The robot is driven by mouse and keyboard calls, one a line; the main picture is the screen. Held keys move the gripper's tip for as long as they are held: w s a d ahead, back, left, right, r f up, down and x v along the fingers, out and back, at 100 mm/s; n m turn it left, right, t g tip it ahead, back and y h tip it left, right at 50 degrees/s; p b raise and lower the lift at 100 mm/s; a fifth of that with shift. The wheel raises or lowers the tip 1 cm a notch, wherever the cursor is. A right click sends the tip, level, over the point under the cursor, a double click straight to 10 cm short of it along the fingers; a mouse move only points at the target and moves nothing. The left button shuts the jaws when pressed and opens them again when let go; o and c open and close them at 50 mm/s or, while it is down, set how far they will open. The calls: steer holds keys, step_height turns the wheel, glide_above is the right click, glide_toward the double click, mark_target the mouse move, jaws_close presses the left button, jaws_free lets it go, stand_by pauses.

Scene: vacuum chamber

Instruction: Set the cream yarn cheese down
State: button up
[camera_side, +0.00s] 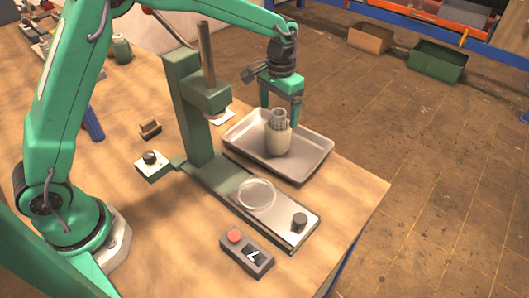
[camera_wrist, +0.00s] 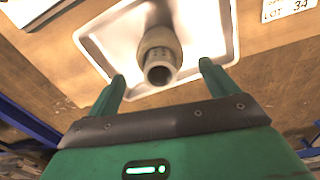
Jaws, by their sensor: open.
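The cream yarn cheese (camera_side: 278,139) stands upright in a shallow metal tray (camera_side: 314,163), with the open end of its tube on top. My gripper (camera_side: 282,115) is over it, pointing down, with its green fingers apart around the top of the cheese. In the wrist view the cheese (camera_wrist: 160,46) shows its round open end ahead of and between the spread fingertips (camera_wrist: 162,70), with a gap on each side. The gripper holds nothing. The tray (camera_wrist: 97,48) also shows in the wrist view, partly covered by the cheese.
A green press stand (camera_side: 190,110) with a metal base plate and clear dish (camera_side: 256,195) is left of the tray. A control box (camera_side: 247,253) with a red button lies near the front. The wooden table's edge is close behind and right of the tray.

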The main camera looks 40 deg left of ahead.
steer(key=shift+r, duration=2.95)
